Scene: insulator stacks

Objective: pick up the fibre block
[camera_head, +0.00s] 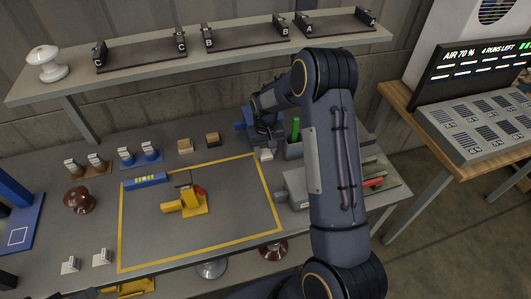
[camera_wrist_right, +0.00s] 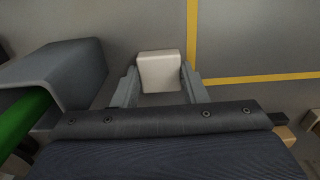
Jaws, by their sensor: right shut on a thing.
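A small off-white block (camera_wrist_right: 160,70), which looks like the fibre block, sits between the two grey fingers of my right gripper (camera_wrist_right: 160,84) in the right wrist view. The fingers are shut on its sides. In the head view the white block (camera_head: 266,155) shows just below my right gripper (camera_head: 265,142), at the back edge of the yellow-lined area. I cannot tell whether the block still touches the table. My left gripper is not in view.
A grey holder (camera_wrist_right: 75,75) with a green item stands close beside the gripper. Tan (camera_head: 185,146) and brown (camera_head: 212,139) blocks lie to its left. A yellow tool (camera_head: 185,202) lies inside the marked area. A shelf (camera_head: 200,57) with labelled racks runs above.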

